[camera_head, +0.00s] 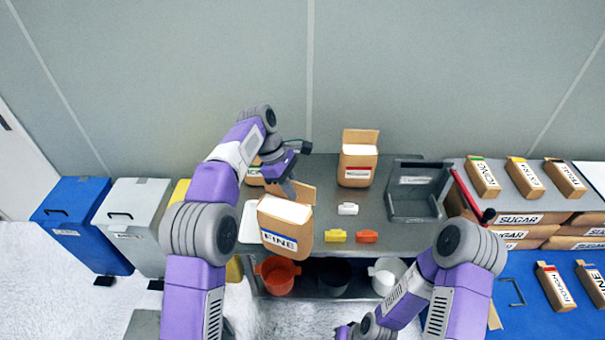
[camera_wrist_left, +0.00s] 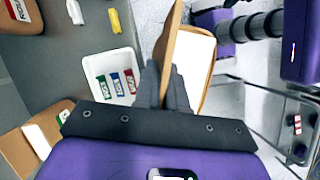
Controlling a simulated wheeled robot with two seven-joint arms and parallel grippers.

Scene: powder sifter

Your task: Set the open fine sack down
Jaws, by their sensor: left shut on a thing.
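The open fine sack (camera_head: 282,238) is a brown paper bag with a white top, a blue stripe and the word FINE. My left gripper (camera_head: 289,186) is shut on its raised back flap. The sack appears slightly tilted at the left front part of the grey table (camera_head: 318,188); whether its base touches anything is hidden. In the left wrist view, the left fingers (camera_wrist_left: 165,88) pinch the flap, and the sack's white top (camera_wrist_left: 194,72) shows beyond, against the floor. My right gripper (camera_head: 346,331) is partly in view at the bottom edge, away from the sack.
Another open sack (camera_head: 356,172) stands at the back. White (camera_head: 347,209), yellow (camera_head: 336,236) and red (camera_head: 367,236) clips lie right of the fine sack. A grey bin (camera_head: 415,208) stands right. Buckets sit below.

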